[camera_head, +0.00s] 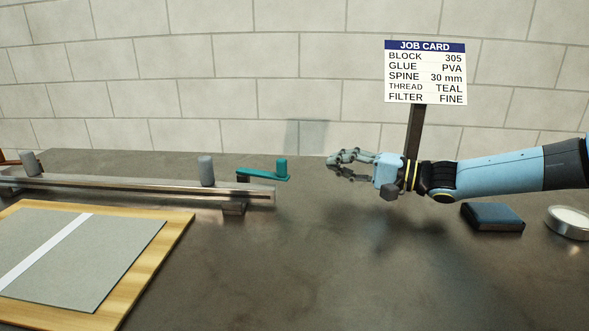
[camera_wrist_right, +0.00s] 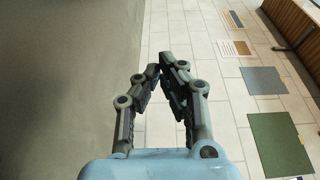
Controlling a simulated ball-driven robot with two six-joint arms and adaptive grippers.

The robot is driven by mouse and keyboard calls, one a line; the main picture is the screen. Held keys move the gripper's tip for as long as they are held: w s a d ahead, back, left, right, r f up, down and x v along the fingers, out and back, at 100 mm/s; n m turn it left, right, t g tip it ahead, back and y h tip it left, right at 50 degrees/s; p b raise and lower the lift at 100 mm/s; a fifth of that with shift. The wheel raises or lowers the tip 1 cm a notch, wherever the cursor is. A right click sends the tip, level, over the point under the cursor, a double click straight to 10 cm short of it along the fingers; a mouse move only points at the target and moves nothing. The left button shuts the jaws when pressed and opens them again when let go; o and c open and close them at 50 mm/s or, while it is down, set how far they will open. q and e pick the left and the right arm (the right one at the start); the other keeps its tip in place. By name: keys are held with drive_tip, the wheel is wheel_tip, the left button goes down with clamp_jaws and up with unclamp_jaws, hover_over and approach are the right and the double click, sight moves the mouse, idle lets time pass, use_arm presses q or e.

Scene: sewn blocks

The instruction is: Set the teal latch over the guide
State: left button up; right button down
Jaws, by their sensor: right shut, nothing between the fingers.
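The teal latch (camera_head: 262,176) is a flat arm with an upright round knob. It is at the right end of the long metal guide (camera_head: 130,188) and points to the right, away from the guide's length. My right gripper (camera_head: 331,168) is to the right of the latch, apart from it, with its fingers pointing left. It is shut and empty. Its fingers also show in the right wrist view (camera_wrist_right: 161,72), tips together, with nothing between them. My left gripper is not in view.
Grey knobs (camera_head: 206,170) stand on the guide. A wooden board (camera_head: 165,245) with a grey cover lies front left. The job card (camera_head: 426,72) stands on a post behind my right wrist. A blue block (camera_head: 492,217) and a round tin (camera_head: 569,223) are at right. The middle worktop is clear.

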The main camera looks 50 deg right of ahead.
drive_tip(key=b+x, duration=0.2)
drive_tip(key=x, duration=0.1)
drive_tip(key=b+x, duration=0.2)
drive_tip(key=x, duration=0.1)
drive_tip(key=b+x, duration=0.2)
drive_tip(key=x, duration=0.1)
drive_tip(key=shift+w+a+f, duration=0.15)
drive_tip(key=shift+w+f, duration=0.15)
drive_tip(key=shift+s+a+r+p, duration=0.25)
drive_tip(key=shift+s+a+p, duration=0.15)
drive_tip(key=shift+a+p, duration=0.25)
drive_tip(key=shift+s+a+r+p, duration=0.25)
drive_tip(key=shift+s+a+p, duration=0.2)
drive_tip(key=shift+a+p, duration=0.15)
drive_tip(key=shift+s+a, duration=0.2)
drive_tip(key=shift+s, duration=0.05)
drive_tip(key=shift+a+f, duration=0.15)
drive_tip(key=shift+f, duration=0.1)
drive_tip(key=shift+p, duration=0.3)
